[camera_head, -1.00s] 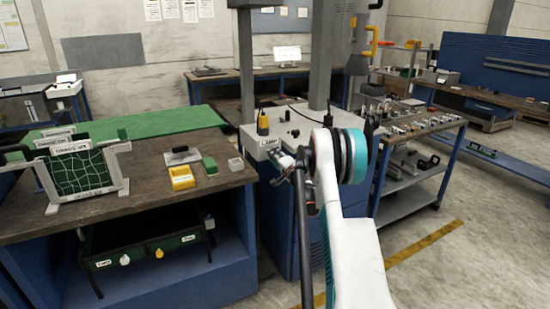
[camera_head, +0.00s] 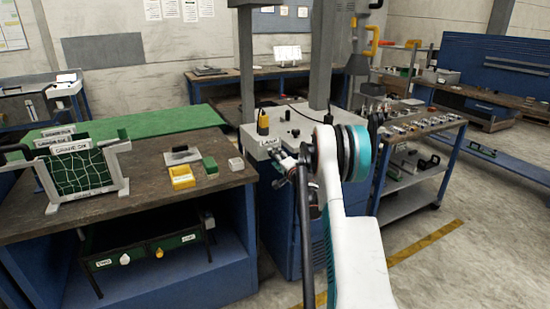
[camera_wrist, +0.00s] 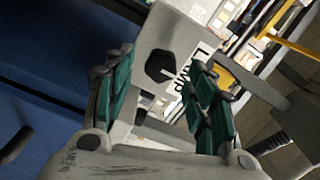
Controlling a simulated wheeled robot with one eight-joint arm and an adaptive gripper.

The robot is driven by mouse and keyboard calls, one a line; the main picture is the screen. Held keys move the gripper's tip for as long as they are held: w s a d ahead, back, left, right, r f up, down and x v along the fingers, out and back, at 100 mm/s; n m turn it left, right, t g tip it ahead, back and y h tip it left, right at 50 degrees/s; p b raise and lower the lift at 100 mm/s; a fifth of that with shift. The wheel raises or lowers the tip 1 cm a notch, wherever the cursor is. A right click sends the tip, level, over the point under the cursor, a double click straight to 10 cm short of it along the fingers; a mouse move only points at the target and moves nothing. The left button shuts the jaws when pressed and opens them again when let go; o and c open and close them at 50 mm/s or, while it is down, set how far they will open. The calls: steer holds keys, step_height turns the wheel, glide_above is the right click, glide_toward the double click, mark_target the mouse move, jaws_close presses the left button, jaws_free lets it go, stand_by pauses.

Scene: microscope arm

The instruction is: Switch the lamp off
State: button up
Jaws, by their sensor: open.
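A dark rounded knob (camera_wrist: 160,66) sits on a light grey face in the wrist view, beside a white label (camera_wrist: 191,66) whose tilted dark lettering I cannot read for sure. My gripper (camera_wrist: 160,92) is open there, with its green-padded fingers on either side and the knob seen between them, apart from both. How much depth lies between is hard to tell. In the head view my gripper (camera_head: 282,168) is small and dark at the front edge of the grey cabinet top (camera_head: 310,125).
A grey column (camera_head: 322,55) rises from the cabinet top, and a black-and-yellow device (camera_head: 263,122) stands on it. A cart (camera_head: 415,165) with small parts is at right.

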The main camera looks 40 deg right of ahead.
steer(key=v, duration=1)
steer(key=shift+s, duration=0.15)
